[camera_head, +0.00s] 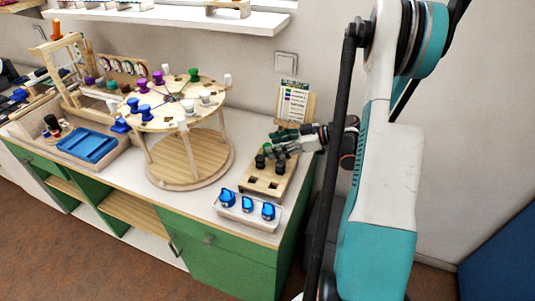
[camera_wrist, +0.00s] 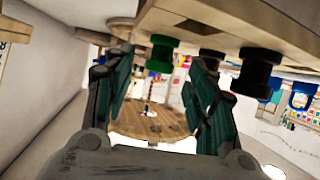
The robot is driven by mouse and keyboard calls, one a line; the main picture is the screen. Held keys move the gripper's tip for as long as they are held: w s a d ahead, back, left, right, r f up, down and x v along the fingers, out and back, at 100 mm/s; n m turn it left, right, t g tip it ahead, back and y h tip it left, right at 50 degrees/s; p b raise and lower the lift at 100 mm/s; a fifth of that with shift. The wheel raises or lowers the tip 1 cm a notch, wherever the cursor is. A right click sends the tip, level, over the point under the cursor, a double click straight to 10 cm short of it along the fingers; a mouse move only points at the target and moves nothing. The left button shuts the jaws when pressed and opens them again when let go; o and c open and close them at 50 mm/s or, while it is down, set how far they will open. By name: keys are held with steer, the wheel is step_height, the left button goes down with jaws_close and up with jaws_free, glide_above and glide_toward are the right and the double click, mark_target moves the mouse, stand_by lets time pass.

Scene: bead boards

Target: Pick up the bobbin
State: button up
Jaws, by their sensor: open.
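Several bobbins stand on a light wooden board (camera_head: 262,184) at the right end of the counter. Two dark bobbins (camera_head: 260,161) (camera_head: 280,167) show in the head view. In the wrist view, the picture looks turned over, and the board (camera_wrist: 225,22) is along the top with a green bobbin (camera_wrist: 160,54), a black bobbin (camera_wrist: 210,58) and another dark bobbin (camera_wrist: 257,76) hanging from it. My gripper (camera_head: 283,141) is over the back part of the board. In the wrist view my gripper (camera_wrist: 155,88) is open and empty, with the green bobbin in line with the gap between its fingers.
A white tray with blue bobbins (camera_head: 247,209) lies in front of the board. A round wooden two-level stand (camera_head: 190,166) with purple, blue, green and white bobbins is to the left. A coloured chart (camera_head: 293,103) stands behind the board. A blue tray (camera_head: 87,145) is farther left.

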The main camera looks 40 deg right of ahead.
mark_target(269, 145)
steer(key=b+x, duration=0.1)
steer(key=x, duration=0.2)
steer(key=shift+w+f, duration=0.1)
steer(key=shift+f, duration=0.1)
steer(key=c, duration=1.2)
steer(key=shift+r, duration=0.2)
